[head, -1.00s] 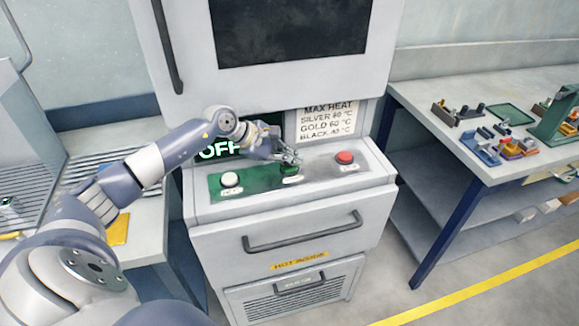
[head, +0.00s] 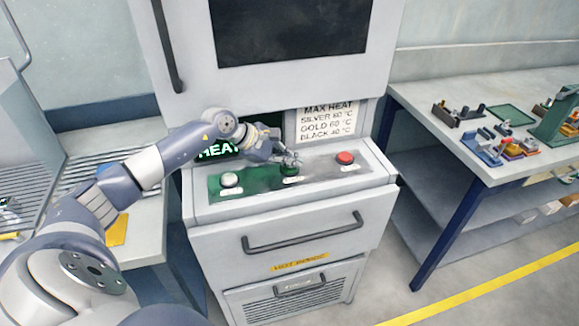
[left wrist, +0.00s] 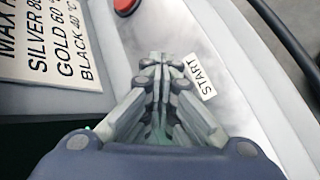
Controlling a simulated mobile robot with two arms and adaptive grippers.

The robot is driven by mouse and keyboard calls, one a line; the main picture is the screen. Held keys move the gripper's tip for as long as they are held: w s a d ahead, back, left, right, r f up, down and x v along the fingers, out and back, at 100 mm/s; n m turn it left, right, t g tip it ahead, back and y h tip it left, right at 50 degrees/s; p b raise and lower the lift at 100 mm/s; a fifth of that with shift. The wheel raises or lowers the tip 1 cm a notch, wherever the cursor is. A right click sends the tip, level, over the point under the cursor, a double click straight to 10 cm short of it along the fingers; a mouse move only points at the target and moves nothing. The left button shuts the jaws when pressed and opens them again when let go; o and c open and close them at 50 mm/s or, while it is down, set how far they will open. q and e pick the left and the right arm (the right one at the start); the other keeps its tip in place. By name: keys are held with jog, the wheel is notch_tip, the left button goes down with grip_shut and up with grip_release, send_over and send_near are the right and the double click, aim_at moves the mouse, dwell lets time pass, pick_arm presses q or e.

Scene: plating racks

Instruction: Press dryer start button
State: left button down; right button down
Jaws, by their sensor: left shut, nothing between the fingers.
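The dryer (head: 300,215) stands in the middle of the head view, with a sloped panel of buttons. The green start button (head: 289,172) is on the panel's middle, partly hidden by my left gripper (head: 296,160). My left gripper is shut and empty, its fingertips at the button; I cannot tell whether they touch it. In the left wrist view the shut fingers (left wrist: 160,62) lie beside the START label (left wrist: 201,79) and hide the button. The display (head: 220,149) reads HEAT, partly covered by my arm. My right gripper is not in view.
A white button (head: 230,180) and a red button (head: 345,158) flank the green one. A MAX HEAT sign (head: 327,121) is behind the panel. A drawer handle (head: 303,234) sticks out below. A workbench (head: 430,106) with small parts stands right.

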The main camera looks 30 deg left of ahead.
aim_at(290, 170)
pick_arm(q)
jog(key=shift+r, duration=0.1)
jog(key=shift+r+p, duration=0.3)
jog(key=shift+r, duration=0.45)
jog(key=shift+r, duration=0.1)
jog(key=shift+r+p, duration=1.05)
jog(key=shift+r, duration=1.4)
